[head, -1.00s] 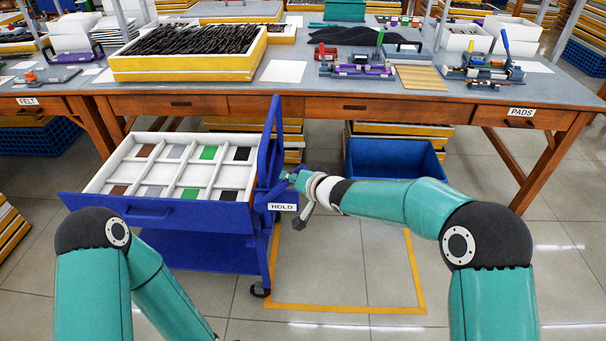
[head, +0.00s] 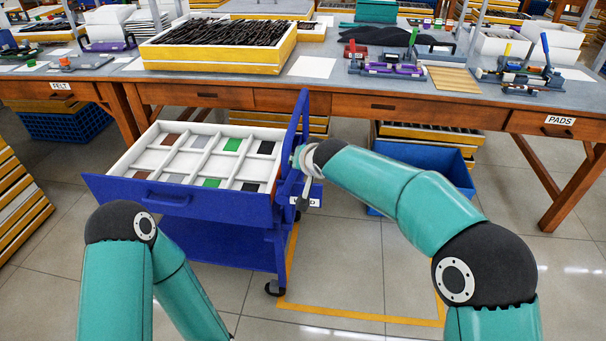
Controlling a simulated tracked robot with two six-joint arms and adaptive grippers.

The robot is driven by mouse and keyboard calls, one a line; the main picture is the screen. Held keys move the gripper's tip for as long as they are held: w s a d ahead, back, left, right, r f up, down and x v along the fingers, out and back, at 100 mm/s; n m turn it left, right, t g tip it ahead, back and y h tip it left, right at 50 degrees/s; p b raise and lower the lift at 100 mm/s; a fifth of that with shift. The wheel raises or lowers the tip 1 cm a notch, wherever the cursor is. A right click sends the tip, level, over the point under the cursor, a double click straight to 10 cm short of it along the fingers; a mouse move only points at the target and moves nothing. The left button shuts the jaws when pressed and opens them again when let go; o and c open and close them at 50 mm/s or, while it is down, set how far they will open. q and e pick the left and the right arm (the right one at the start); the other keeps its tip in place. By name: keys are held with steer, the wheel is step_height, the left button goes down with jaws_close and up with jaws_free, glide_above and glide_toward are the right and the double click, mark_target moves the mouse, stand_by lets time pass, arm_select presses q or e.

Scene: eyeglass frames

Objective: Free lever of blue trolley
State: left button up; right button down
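The blue trolley (head: 222,243) stands in front of the workbench, its top drawer pulled out towards me. The white divided tray (head: 127,162) in it holds brown, grey, green and black pads. A white label (head: 315,192) on the trolley's right side is partly covered by my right arm. A dark lever-like piece (head: 302,204) hangs just below my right wrist; I cannot tell what it belongs to. My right gripper (head: 297,160) is at the trolley's right side post, its fingers mostly hidden. My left arm is bent at the lower left, its gripper out of view.
A yellow floor outline (head: 360,316) lies right of the trolley, with clear tiles inside. A blue bin (head: 455,170) sits under the workbench (head: 225,77). Stacked yellow-edged trays (head: 22,200) stand at the far left. The bench holds a tray of dark frames (head: 212,58) and small fixtures.

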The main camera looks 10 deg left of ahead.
steer(key=shift+a+f+h, duration=0.1)
steer(key=shift+a+h, duration=0.3)
steer(key=shift+a, duration=0.2)
steer(key=shift+a+n+h, duration=0.3)
steer(key=shift+a+n, duration=0.05)
steer(key=shift+n, duration=0.05)
steer(key=shift+a, duration=0.2)
steer(key=shift+s, duration=0.1)
steer(key=c, duration=1.1)
jaws_free()
steer(key=shift+o, duration=0.4)
steer(key=shift+r, duration=0.2)
steer(key=v, duration=1.1)
steer(key=shift+s+r, duration=0.3)
steer(key=shift+w, duration=0.1)
